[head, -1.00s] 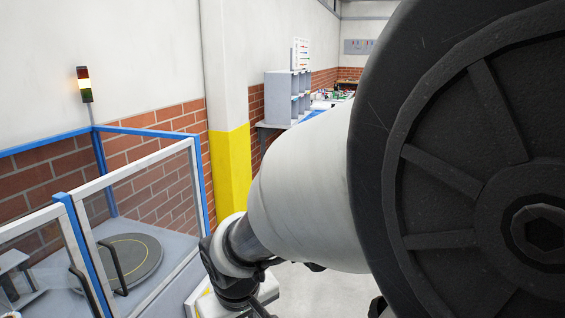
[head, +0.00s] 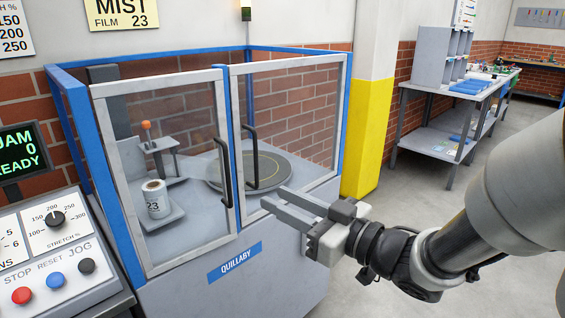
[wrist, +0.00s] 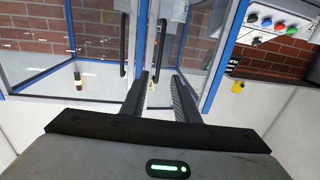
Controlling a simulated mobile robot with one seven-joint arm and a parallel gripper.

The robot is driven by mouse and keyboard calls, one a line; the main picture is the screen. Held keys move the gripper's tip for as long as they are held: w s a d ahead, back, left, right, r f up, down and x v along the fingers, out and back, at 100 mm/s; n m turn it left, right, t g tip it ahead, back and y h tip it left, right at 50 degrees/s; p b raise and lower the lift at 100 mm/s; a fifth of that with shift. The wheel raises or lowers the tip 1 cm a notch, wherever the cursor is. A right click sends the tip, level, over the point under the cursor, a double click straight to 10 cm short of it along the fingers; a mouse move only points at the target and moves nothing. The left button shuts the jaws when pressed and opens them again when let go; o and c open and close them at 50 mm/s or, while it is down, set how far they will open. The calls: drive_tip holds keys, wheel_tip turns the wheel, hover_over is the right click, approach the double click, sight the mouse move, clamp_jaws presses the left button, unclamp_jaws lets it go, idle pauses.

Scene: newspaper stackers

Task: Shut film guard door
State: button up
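The film guard is a blue-framed enclosure with two clear doors in the head view. The left door (head: 160,273) has a pale frame and a black handle (head: 222,172). The right door (head: 290,64) has a similar handle (head: 250,157). In the wrist view, my gripper (wrist: 160,76) points toward the doors, and two handles show beyond the fingertips.
A film roll (head: 156,198) and a turntable (head: 270,170) are inside the enclosure. A control panel (head: 55,250) with buttons stands at the left. A yellow-painted pillar (head: 366,135) and a grey workbench (head: 420,140) are at the right. The floor (head: 400,210) between them is clear.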

sight(229, 175)
drive_tip(key=p+x, duration=0.4)
drive_tip(key=x, duration=1.2)
drive_tip(key=shift+w+a+f, duration=0.1)
drive_tip(key=shift+w+f, duration=0.05)
clamp_jaws()
